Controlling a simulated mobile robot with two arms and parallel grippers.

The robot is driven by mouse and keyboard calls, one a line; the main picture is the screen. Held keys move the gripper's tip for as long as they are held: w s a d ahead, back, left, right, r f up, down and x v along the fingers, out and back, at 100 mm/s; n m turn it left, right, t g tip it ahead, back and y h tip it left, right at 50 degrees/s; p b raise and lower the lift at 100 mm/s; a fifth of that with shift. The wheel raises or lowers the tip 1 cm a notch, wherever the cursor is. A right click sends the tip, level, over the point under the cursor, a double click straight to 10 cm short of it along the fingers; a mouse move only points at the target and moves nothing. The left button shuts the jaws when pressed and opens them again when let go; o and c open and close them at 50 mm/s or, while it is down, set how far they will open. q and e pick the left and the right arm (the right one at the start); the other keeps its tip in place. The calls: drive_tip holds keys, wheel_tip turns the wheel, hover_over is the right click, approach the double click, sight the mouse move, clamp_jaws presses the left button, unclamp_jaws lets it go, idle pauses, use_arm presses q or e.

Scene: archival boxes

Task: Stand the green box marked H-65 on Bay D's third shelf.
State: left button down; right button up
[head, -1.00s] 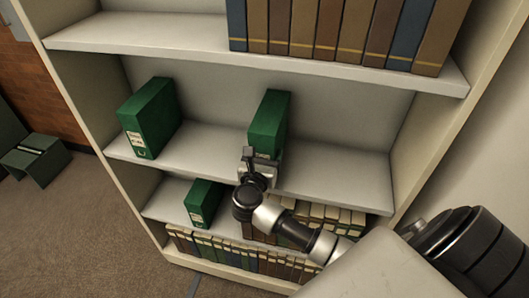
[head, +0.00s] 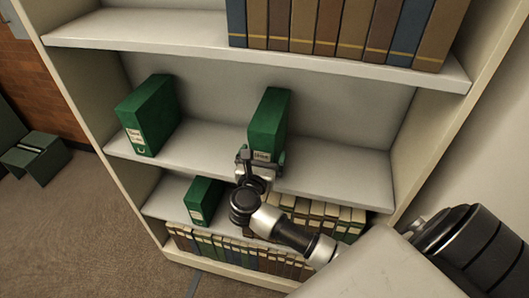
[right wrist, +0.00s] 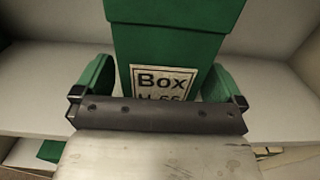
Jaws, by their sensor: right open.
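The green box marked H-65 (head: 268,124) stands upright on a middle shelf (head: 335,178) of the bookcase, right of another green box. In the right wrist view the box (right wrist: 174,45) shows its white label, reading "Box" with "H-65" partly hidden below by my gripper. My right gripper (head: 260,158) is open at the lower front of this box. In the right wrist view its green-padded fingers (right wrist: 160,88) are spread, one on each side of the box's front, with gaps showing. My left gripper is not in view.
Another green box (head: 149,116) stands on the same shelf at the left. A smaller-looking green box (head: 203,201) is on the shelf below. Shelf space right of H-65 is clear. A dark green step stool (head: 36,158) stands at far left.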

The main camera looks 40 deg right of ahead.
drive_tip(key=b+v, duration=0.3)
drive_tip(key=v, duration=0.7)
drive_tip(key=shift+a, duration=0.15)
drive_tip(key=shift+s, duration=0.1)
drive_tip(key=s+a+f+n+t+y, duration=0.1)
drive_tip(key=a+f+n+t+y, duration=0.15)
drive_tip(key=f+n+y, duration=0.85)
drive_tip(key=a+f+n+t+y, duration=0.2)
drive_tip(key=a+f+n, duration=0.2)
drive_tip(key=f+n, duration=1.45)
drive_tip(key=s+d+f+n+g+y, duration=0.1)
drive_tip(key=s+f+n+g+y, duration=0.1)
drive_tip(key=s+f+n+g, duration=0.8)
drive_tip(key=s+d+f+n+g, duration=0.1)
drive_tip(key=s+f+n, duration=0.2)
drive_tip(key=s, duration=0.5)
drive_tip(key=s+d+f+n+g+h, duration=0.1)
drive_tip(key=s+d+f+n+g, duration=0.1)
drive_tip(key=s+f, duration=0.4)
drive_tip(key=s+d+f+n+g, duration=0.2)
drive_tip(key=s+f+n, duration=0.2)
drive_tip(key=s, duration=0.7)
drive_tip(key=shift+s+f, duration=0.2)
drive_tip(key=shift+f, duration=0.15)
